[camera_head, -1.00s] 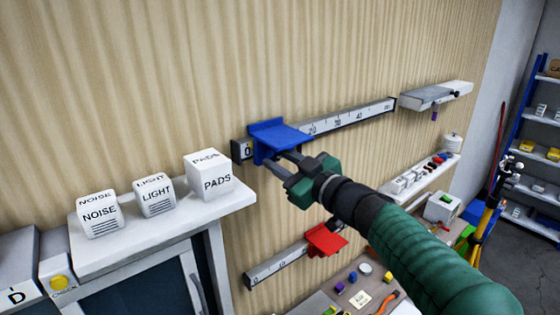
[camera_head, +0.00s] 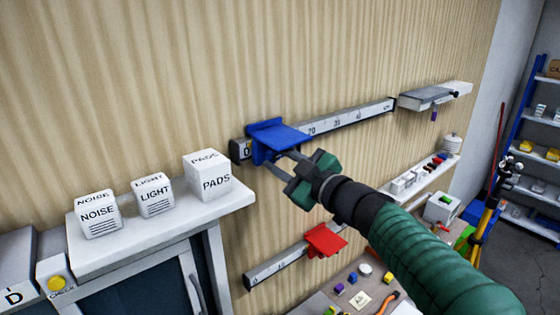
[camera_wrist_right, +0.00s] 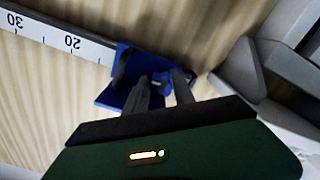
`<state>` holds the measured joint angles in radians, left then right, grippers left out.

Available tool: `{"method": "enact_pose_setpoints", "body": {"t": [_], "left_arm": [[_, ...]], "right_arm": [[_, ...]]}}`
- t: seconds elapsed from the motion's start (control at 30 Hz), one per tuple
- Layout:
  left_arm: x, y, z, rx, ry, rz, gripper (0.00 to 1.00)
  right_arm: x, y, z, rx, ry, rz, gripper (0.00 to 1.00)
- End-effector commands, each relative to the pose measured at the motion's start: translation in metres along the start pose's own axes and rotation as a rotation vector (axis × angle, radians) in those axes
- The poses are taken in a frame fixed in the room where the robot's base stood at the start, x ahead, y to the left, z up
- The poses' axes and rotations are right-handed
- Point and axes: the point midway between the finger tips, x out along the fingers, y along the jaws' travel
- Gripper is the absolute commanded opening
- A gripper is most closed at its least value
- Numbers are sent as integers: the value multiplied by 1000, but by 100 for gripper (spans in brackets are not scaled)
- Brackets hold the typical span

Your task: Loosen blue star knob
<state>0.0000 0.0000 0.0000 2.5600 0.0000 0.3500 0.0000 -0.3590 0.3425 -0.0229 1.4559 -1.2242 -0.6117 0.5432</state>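The blue slider (camera_head: 274,137) sits near the left end of the upper ruler rail (camera_head: 350,123). My right gripper (camera_head: 276,164) reaches its lower front, with its two fingers apart. In the right wrist view the blue slider (camera_wrist_right: 118,88) lies beyond the fingertips (camera_wrist_right: 160,80). A small dark blue part, likely the star knob (camera_wrist_right: 161,77), shows between the fingertips. The fingers partly hide it, and I cannot tell whether they press on it. In the head view the knob is not clear. My left gripper is not in view.
White NOISE, LIGHT and PADS blocks (camera_head: 207,178) stand on a white shelf (camera_head: 160,235) at left. Small parts lie on a lower bench.

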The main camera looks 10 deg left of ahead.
Motion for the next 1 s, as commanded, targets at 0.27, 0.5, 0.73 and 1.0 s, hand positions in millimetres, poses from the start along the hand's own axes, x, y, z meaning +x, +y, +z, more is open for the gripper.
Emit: {"method": "enact_pose_setpoints", "body": {"t": [0.27, 0.5, 0.73, 1.0], "left_arm": [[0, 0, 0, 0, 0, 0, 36], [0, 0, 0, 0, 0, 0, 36], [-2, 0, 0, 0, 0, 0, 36], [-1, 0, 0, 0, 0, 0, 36]], "right_arm": [[0, -1, 1, 1, 0, -1, 52], [0, 0, 1, 1, -1, -1, 52], [0, 0, 0, 74, -1, -1, 52], [0, -2, 1, 536, 0, -1, 52]]}}
